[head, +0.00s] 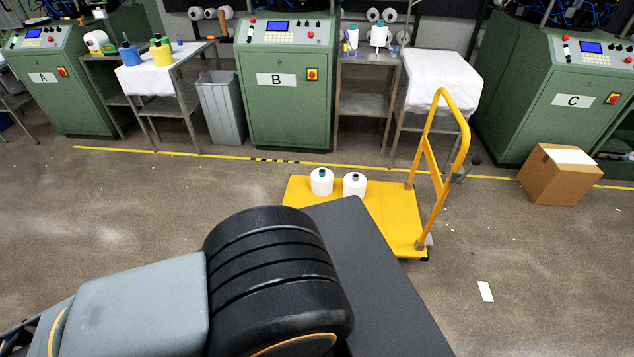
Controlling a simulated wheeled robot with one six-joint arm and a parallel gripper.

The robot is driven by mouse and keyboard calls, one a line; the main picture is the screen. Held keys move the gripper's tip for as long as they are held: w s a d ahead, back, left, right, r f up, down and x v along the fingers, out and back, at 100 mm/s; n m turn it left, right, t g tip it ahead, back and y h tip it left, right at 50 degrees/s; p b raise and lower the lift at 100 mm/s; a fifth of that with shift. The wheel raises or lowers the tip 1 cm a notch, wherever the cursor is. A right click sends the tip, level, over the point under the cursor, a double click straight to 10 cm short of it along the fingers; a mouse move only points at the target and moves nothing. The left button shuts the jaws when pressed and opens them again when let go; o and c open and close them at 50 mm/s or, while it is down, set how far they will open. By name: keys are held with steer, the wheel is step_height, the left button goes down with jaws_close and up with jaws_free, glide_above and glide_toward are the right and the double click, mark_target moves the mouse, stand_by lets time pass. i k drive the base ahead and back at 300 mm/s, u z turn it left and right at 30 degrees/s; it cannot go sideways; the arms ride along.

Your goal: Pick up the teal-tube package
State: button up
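A white yarn package with a teal tube end (321,183) stands upright on the yellow trolley (397,215), on the left of a pair. The white package beside it (354,186) has a darker, greyish tube end. The two stand close together with a narrow gap. Another white package with a teal-looking top (379,36) stands on the side table between machines B and C. My arm fills the lower left and covers the near left part of the trolley. My gripper is not in view.
The trolley's yellow handle (462,150) rises on its right. Green machines A (75,90), B (288,95) and C (560,95) stand behind. A grey bin (221,108) is left of B. A cardboard box (560,175) stands at right. The floor at left is clear.

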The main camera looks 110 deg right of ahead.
mark_target(322, 178)
steer(key=z, duration=3.85)
steer(key=i, duration=1.65)
